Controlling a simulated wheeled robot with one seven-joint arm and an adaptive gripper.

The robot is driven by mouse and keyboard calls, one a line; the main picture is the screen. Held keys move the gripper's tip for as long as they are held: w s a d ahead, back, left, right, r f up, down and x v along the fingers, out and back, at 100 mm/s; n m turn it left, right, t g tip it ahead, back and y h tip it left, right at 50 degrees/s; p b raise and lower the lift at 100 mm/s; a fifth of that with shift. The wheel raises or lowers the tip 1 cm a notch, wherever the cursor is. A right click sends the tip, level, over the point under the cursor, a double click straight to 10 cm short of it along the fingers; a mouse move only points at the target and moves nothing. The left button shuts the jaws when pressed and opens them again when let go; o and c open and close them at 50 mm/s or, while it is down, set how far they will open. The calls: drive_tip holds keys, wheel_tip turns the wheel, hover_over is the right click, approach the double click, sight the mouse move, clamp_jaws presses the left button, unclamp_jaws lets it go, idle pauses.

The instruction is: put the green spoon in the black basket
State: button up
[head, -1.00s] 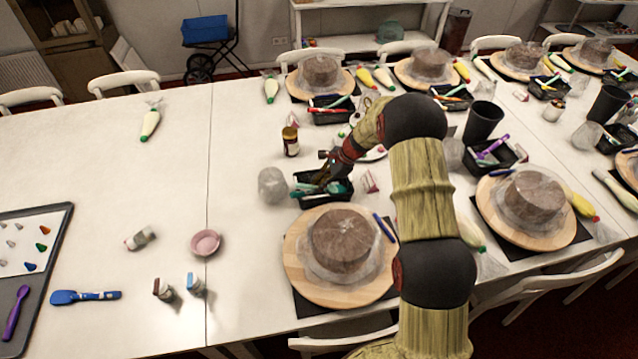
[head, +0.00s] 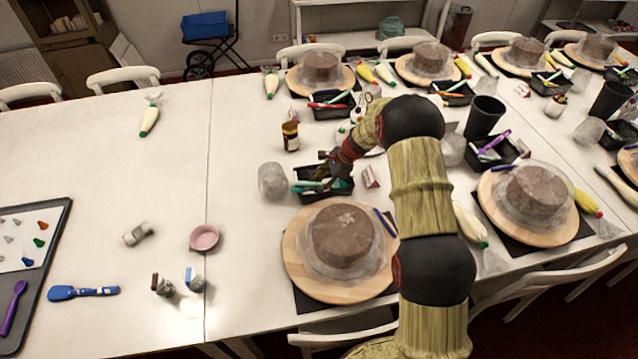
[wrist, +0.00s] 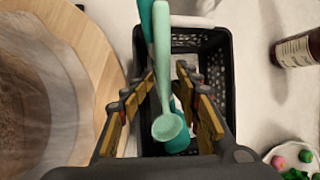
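The black basket (head: 322,202) stands on the table behind the nearest cake turntable. In the wrist view the basket (wrist: 222,95) lies below my gripper (wrist: 167,75). The light green spoon (wrist: 163,60) lies lengthwise over the basket, its bowl toward me and its handle extending past the far rim. The spoon passes between my two fingers, with a visible gap on each side, so the gripper looks open. A darker teal utensil (wrist: 178,143) lies partly hidden under the spoon. In the head view my gripper (head: 336,168) is just above the basket.
A wooden turntable with a wrapped brown cake (head: 342,236) is in front of the basket.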

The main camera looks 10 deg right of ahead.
drive_tip(key=shift+o, duration=0.8)
drive_tip(key=shift+s+f, duration=0.55)
drive_tip(key=shift+f, duration=0.25)
drive_tip(key=shift+w+r, duration=0.1)
drive_tip(key=shift+d+r, duration=0.1)
drive_tip(key=shift+r, duration=0.1)
drive_tip(key=v, duration=1.2)
drive_tip(key=shift+w, duration=0.25)
drive_tip(key=shift+r, duration=0.1)
